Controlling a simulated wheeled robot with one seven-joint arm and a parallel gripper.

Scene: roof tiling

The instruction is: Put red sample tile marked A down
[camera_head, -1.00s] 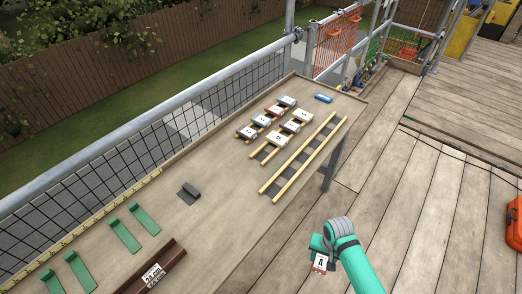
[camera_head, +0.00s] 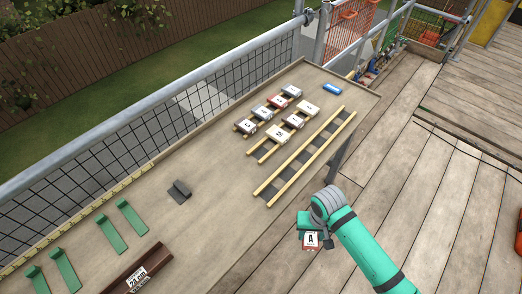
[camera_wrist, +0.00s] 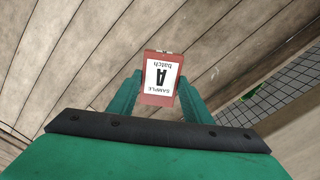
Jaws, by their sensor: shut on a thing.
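The red sample tile marked A (camera_head: 311,241) is held in my gripper (camera_head: 308,228), above the deck boards just off the table's right edge. The tile is apart from the table and the deck.
The long table (camera_head: 215,215) holds several lettered tiles (camera_head: 278,132) on battens, a batten ladder (camera_head: 305,158), a blue object (camera_head: 332,88), a dark grey piece (camera_head: 179,191), green strips (camera_head: 130,218) and a brown gutter (camera_head: 138,272). Its middle is bare.

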